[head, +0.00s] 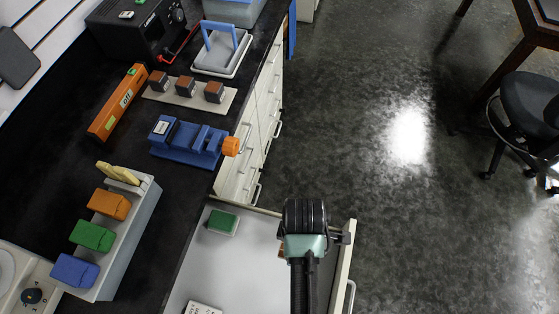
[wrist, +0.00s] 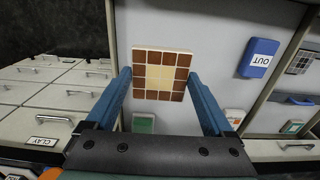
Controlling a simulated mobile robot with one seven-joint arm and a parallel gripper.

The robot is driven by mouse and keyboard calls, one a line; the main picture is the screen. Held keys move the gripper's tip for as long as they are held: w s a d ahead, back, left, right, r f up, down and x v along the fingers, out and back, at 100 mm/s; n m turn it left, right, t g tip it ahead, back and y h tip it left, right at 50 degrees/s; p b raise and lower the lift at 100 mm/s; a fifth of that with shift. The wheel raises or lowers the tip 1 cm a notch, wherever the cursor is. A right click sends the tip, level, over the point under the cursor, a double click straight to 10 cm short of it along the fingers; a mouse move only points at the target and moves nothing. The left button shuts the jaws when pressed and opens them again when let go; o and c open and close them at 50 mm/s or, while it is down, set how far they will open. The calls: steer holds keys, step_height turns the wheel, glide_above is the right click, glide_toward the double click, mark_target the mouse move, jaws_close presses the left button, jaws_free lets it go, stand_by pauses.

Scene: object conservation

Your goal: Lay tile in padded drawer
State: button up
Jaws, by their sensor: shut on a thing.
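The tile (wrist: 160,75), a square mosaic of brown and cream pieces, is between the two blue fingers of my gripper (wrist: 159,78) in the wrist view. The fingers are shut on its left and right sides. In the head view my gripper (head: 305,245) is over the open drawer (head: 255,262), which has a pale flat lining. Only a small brown bit of the tile (head: 281,252) shows there, left of the wrist. I cannot tell whether the tile touches the lining.
A green block (head: 222,222) and a white card (head: 203,308) lie in the drawer. The wrist view shows a blue OUT piece (wrist: 257,58) to the right and drawer fronts, one labelled CLAY (wrist: 43,141), at left. A blue vise (head: 187,142) stands on the black counter.

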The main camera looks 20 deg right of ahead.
step_height(320, 180, down, 10)
steer(key=shift+r, duration=0.1)
stand_by(0.4)
steer(key=shift+b, duration=0.3)
steer(key=shift+f, duration=0.25)
steer(key=o, duration=1.3)
steer(key=shift+r, duration=0.15)
step_height(320, 180, up, 12)
steer(key=shift+r+p, duration=0.1)
steer(key=shift+p, duration=0.45)
